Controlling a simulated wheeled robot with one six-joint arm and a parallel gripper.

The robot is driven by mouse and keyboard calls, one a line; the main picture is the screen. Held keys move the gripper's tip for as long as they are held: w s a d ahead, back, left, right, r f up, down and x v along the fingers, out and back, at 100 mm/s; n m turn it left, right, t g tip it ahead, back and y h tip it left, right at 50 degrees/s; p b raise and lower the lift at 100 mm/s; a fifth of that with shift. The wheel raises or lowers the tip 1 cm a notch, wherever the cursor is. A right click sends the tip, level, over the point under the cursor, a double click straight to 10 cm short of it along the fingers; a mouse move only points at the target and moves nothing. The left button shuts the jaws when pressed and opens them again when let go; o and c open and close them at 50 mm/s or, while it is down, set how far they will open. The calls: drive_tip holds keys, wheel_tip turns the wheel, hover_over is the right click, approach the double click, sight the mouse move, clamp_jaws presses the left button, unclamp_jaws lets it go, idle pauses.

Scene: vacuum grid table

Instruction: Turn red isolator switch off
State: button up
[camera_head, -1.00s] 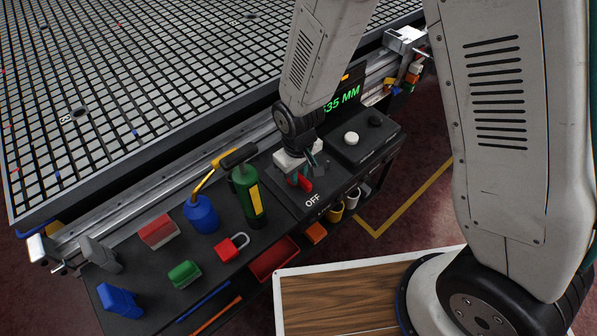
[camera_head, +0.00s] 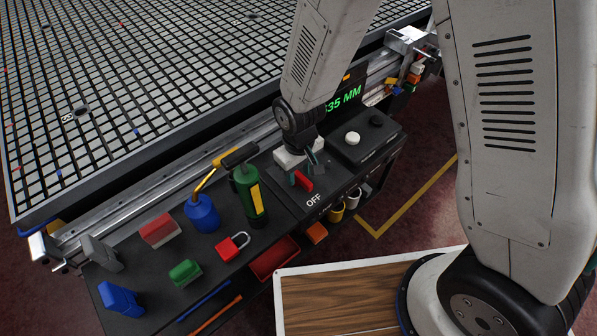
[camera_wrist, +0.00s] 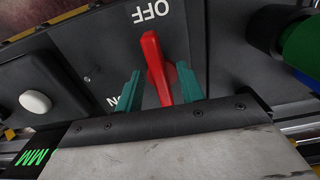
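The red isolator switch handle (camera_wrist: 156,68) stands on a dark panel, its tip pointing at the white OFF label (camera_wrist: 150,12) in the wrist view. An ON label (camera_wrist: 114,102) is partly hidden behind a finger. My gripper (camera_wrist: 160,84) has its two teal fingers on either side of the handle, with gaps visible between them and it. It is open. In the head view, my gripper (camera_head: 304,167) is low over the panel around the red handle (camera_head: 303,182), close to the OFF label (camera_head: 314,201).
A green bottle (camera_head: 247,195), a blue container (camera_head: 201,213) and a red padlock (camera_head: 232,247) stand left of the panel. A box with a white button (camera_head: 352,138) and a black button (camera_head: 376,121) is to the right. The grid table (camera_head: 130,90) lies behind.

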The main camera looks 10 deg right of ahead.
sight(298, 174)
wheel_tip(298, 174, up, 7)
drive_tip(key=shift+r, duration=0.1)
idle(0.6)
